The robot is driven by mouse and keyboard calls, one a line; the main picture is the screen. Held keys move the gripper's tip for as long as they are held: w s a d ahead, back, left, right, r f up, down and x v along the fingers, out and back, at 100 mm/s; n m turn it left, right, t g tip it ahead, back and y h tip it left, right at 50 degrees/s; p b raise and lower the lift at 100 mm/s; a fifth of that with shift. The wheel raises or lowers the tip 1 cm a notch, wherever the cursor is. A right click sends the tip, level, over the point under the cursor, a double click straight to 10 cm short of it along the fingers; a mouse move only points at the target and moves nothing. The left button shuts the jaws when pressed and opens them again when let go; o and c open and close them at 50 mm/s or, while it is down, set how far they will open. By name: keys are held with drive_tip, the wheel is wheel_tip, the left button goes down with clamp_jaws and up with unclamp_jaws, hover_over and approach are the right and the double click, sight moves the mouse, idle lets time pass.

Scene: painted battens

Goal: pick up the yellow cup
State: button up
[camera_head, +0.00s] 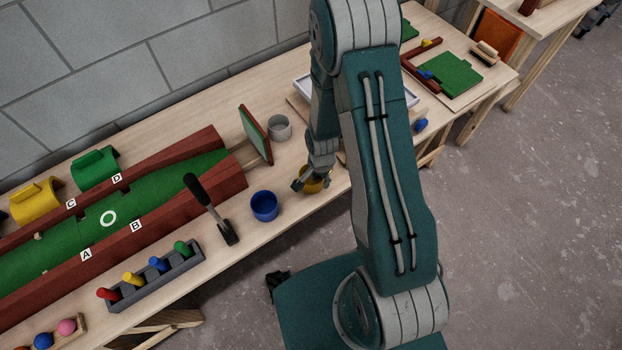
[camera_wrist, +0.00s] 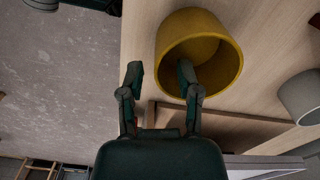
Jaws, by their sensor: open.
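The yellow cup (camera_wrist: 226,30) stands on the wooden table, its open mouth facing my gripper in the wrist view. My gripper (camera_wrist: 160,72) is open. Its right finger in that view overlaps the cup's mouth and appears to be inside the rim, while the left finger is outside the cup, over the table's edge. I cannot tell whether either finger touches the wall. In the head view the yellow cup (camera_head: 314,184) is partly hidden by my gripper (camera_head: 305,180).
A blue cup (camera_head: 264,206) stands to the left, and a grey cup (camera_head: 279,128) behind. A black-handled tool (camera_head: 212,210) and a peg rack (camera_head: 157,277) are farther left. A white tray (camera_wrist: 265,168) lies near my gripper. The table's front edge is close to the yellow cup.

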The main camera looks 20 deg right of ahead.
drive_tip(key=shift+f, duration=0.8)
clamp_jaws()
drive_tip(key=shift+r, duration=0.1)
